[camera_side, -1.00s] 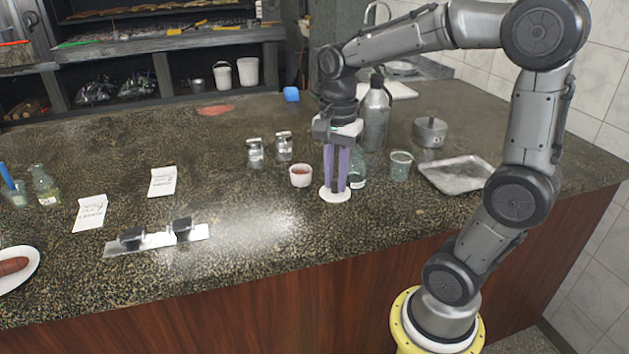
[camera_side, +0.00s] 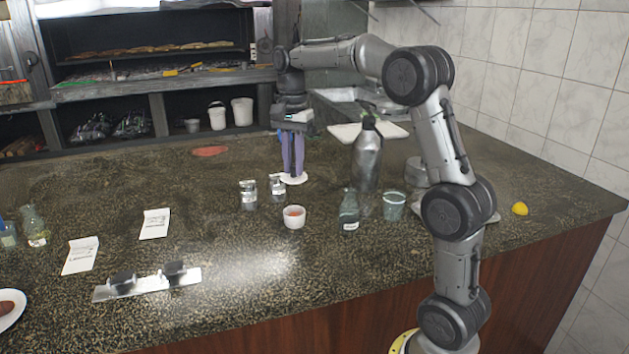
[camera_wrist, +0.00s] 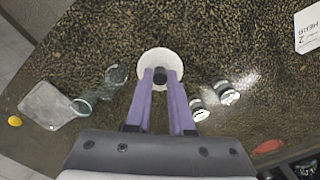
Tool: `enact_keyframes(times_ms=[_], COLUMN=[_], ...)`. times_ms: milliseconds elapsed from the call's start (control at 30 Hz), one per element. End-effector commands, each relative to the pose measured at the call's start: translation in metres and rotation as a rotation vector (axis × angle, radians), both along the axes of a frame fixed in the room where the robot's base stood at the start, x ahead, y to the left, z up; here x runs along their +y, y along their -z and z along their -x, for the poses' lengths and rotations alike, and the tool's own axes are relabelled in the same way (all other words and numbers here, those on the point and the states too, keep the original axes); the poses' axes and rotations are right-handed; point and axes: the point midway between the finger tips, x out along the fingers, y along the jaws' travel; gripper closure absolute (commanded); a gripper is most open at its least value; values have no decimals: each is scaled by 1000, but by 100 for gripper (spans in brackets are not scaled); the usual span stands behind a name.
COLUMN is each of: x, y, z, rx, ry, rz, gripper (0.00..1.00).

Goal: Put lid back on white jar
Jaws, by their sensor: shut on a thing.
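The white jar (camera_side: 293,217) is a small open white cup with reddish contents, upright on the counter in the side view. I cannot make it out in the wrist view. The lid (camera_side: 301,181) is a white disc with a dark knob; it also shows in the wrist view (camera_wrist: 160,56). My gripper (camera_side: 292,173) points down with its purple fingers shut on the lid's knob; its fingertips also show in the wrist view (camera_wrist: 160,76). In the side view the lid appears above and behind the jar, apart from it. Its height over the counter is hard to tell.
Two small shakers (camera_side: 248,195) (camera_side: 277,188) stand left of the lid. A glass bottle (camera_side: 349,212), a glass cup (camera_side: 394,206) and a tall metal bottle (camera_side: 367,158) stand to the right. A metal rack (camera_side: 150,283) lies front left. The counter in front of the jar is clear.

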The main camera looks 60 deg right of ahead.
Motion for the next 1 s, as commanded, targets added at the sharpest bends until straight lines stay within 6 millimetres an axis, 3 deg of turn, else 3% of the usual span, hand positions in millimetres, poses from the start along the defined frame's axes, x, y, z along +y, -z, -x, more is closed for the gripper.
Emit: enact_keyframes(times_ms=[133,300,1000], x=[-35,-58,-64], y=[22,50,110], z=[-30,-42,-39], rx=[2,2,1], ry=[27,60,74], rz=[-1,-1,-1], gripper=[100,100,100])
